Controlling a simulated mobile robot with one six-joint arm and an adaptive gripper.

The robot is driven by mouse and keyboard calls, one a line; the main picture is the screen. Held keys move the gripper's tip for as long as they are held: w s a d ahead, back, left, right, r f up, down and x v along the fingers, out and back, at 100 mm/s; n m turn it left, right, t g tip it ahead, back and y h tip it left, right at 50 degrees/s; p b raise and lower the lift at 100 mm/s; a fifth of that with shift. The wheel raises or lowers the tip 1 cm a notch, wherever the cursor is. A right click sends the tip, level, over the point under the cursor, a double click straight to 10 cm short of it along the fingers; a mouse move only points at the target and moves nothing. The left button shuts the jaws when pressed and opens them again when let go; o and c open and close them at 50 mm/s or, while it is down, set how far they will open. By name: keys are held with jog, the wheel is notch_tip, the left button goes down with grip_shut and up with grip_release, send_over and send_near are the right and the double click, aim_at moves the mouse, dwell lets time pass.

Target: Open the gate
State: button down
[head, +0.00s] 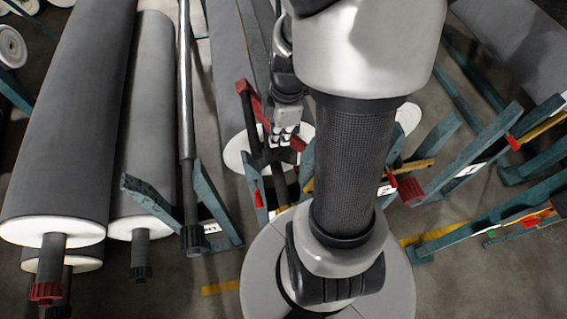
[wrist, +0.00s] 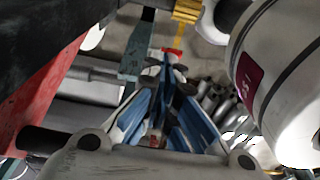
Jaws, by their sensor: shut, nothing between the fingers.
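My gripper (head: 281,134) hangs in front of the roll racks, left of my arm column, with its fingers together and nothing visible between them. In the wrist view the blue-padded fingers of my gripper (wrist: 166,62) converge near a small red part (wrist: 174,51). A teal bar (wrist: 137,50) lies just beyond them. I cannot tell whether the fingertips touch either. In the head view, teal rack arms with red latches (head: 258,193) stand below and around my gripper. Which of these is the gate is not clear, and my arm hides part of the area.
Large grey rolls (head: 70,120) lie at the left, with a thin metal shaft (head: 186,100) beside them. More teal rack arms (head: 470,160) with red and yellow parts stand at the right. A yellow line (head: 221,287) marks the floor. Some bare floor shows at the front.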

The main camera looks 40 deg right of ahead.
notch_tip(320, 180, down, 17)
jog(key=d+b, duration=0.1)
jog(key=b, duration=0.4)
jog(key=shift+s+d+r+b, duration=0.2)
jog(key=shift+s+d+b, duration=0.15)
